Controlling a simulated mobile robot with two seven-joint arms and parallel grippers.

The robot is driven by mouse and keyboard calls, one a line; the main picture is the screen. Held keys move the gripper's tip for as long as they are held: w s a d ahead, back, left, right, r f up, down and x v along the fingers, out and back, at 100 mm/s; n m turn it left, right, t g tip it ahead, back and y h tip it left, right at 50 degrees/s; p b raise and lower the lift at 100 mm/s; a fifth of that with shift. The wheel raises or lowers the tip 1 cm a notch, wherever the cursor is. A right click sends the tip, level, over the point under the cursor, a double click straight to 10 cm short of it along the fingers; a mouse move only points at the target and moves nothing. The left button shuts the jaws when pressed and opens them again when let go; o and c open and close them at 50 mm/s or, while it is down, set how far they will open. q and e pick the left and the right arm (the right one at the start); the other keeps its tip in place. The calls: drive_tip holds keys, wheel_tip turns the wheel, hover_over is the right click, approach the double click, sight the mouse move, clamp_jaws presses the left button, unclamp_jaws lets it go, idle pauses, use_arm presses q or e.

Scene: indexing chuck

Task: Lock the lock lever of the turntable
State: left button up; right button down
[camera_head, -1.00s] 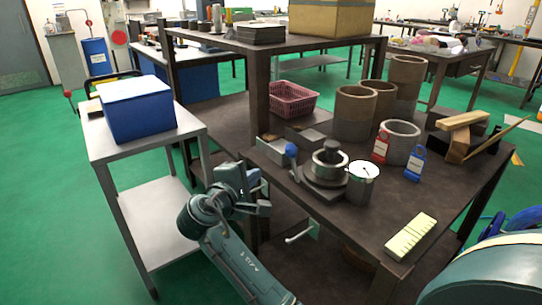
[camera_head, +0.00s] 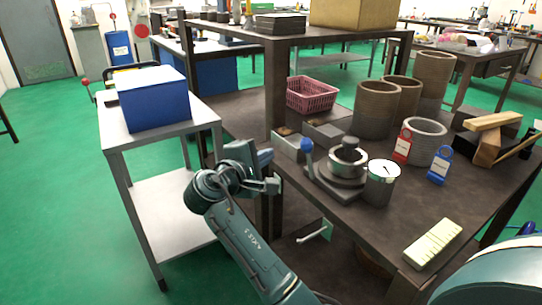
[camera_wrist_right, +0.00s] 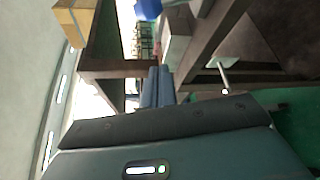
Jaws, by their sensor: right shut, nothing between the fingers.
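The turntable (camera_head: 334,189) stands near the left front edge of the dark table, with a round metal chuck (camera_head: 347,162) and a black knob on top. Its lock lever has a blue ball knob (camera_head: 306,146) and leans up at the turntable's left side. My right gripper (camera_head: 265,158) is left of the lever, just off the table's edge, apart from it. In the wrist view its two blue-grey fingers (camera_wrist_right: 158,87) lie together with nothing between them. A blue shape at the top of that view, cut off by the edge, may be the knob. My left gripper is not in view.
A grey cup with a dial face (camera_head: 382,182) stands right of the turntable. Small grey bins (camera_head: 290,147) are behind the lever. A shelf post (camera_head: 275,90) rises behind my gripper. Red (camera_head: 402,148) and blue (camera_head: 438,168) tags stand further right. A blue box sits on the side cart.

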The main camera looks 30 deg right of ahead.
sight(309, 159)
drive_tip(key=b+x, duration=0.1)
drive_tip(key=x, duration=0.6)
drive_tip(key=shift+w+d+f, duration=0.1)
drive_tip(key=shift+d+f, duration=0.05)
drive_tip(key=shift+d, duration=0.1)
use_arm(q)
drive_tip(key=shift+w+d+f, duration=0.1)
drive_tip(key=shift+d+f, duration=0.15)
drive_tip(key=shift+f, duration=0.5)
use_arm(e)
drive_tip(key=shift+s+d+r, duration=0.2)
drive_tip(key=shift+s+r, duration=0.05)
drive_tip(key=shift+s, duration=0.35)
drive_tip(key=shift+s+d+r, duration=0.15)
drive_tip(key=shift+s+r, duration=0.05)
drive_tip(key=shift+s, duration=0.35)
drive_tip(key=shift+s+d+r, duration=0.2)
drive_tip(key=shift+s+r, duration=0.05)
drive_tip(key=shift+s, duration=0.35)
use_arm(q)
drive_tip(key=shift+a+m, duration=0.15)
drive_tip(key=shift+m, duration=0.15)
use_arm(e)
drive_tip(key=shift+d, duration=0.1)
